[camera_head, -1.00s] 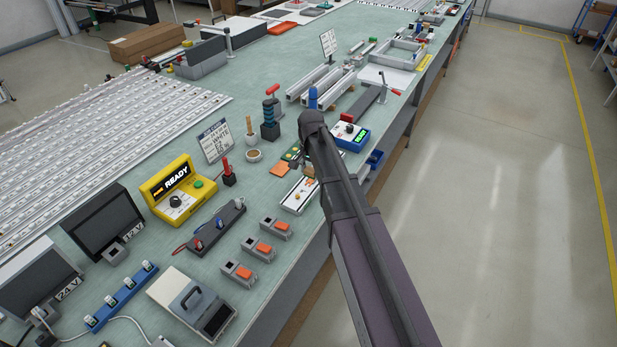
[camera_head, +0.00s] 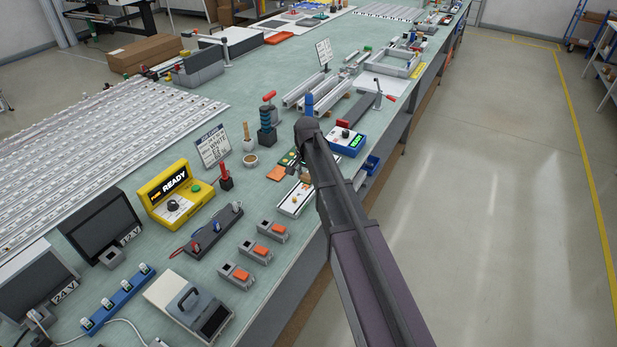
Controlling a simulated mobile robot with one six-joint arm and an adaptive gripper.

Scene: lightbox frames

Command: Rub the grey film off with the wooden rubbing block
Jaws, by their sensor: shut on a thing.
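My arm reaches over the bench's front edge and hides much of my gripper (camera_head: 301,168), whose dark fingers show only in part beside the arm. It points down and is shut on a small tan block (camera_head: 305,178), which looks like the wooden rubbing block. The block is over the far end of a pale strip-shaped board (camera_head: 293,201) with small orange parts on it. I cannot tell whether the block touches the board. The grey film is too small or too hidden to make out.
Grey blocks with orange tops (camera_head: 254,251) line the near side.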

